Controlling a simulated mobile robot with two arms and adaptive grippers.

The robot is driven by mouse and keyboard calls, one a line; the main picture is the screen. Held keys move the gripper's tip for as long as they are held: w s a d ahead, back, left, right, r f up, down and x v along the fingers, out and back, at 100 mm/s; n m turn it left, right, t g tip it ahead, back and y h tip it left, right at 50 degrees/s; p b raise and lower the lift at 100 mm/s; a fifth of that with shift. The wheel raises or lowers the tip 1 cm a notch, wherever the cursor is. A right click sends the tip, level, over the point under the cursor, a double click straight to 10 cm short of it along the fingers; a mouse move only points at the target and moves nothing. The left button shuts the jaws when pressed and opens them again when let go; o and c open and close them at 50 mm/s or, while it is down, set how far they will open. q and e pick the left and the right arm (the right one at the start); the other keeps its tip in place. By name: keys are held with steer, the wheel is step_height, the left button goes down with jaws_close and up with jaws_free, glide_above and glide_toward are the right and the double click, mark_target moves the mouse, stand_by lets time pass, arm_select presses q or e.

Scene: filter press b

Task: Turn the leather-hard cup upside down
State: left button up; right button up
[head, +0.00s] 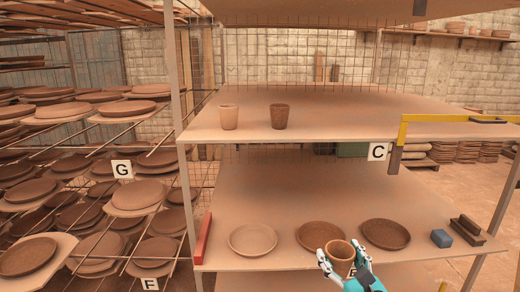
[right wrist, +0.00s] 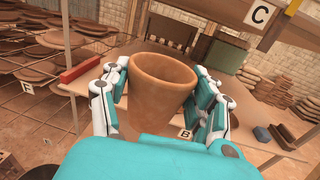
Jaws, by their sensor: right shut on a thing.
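My right gripper (head: 342,254) is shut on a brown clay cup (head: 340,247). It holds the cup near the front edge of the lower shelf, in front of the plates. The cup is upright, with its wide mouth up, and it fills the middle of the right wrist view (right wrist: 162,95) between the two fingers (right wrist: 160,100). Whether its base touches the shelf is hidden. Two more cups stand on the upper shelf, a pale one (head: 229,118) and a darker brown one (head: 279,116); both are wider at the top. My left gripper is not in view.
On the lower shelf (head: 240,190) are a pale plate (head: 253,240), two darker plates (head: 318,234) (head: 386,233), a blue-grey block (head: 441,238) and a dark brown block (head: 468,229). A red bar (head: 202,238) lies at its left edge. Behind the plates the shelf is clear.

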steer(key=s+d+f+m+h, duration=0.2)
steer(key=s+f+m+h, duration=0.1)
steer(key=s+f+m, duration=0.4)
steer(key=s+f, duration=0.1)
steer(key=s, duration=0.2)
steer(key=shift+f+m, duration=0.25)
steer(key=shift+m, duration=0.15)
steer(key=shift+s, duration=0.1)
steer(key=m, duration=0.6)
steer(key=shift+p, duration=0.4)
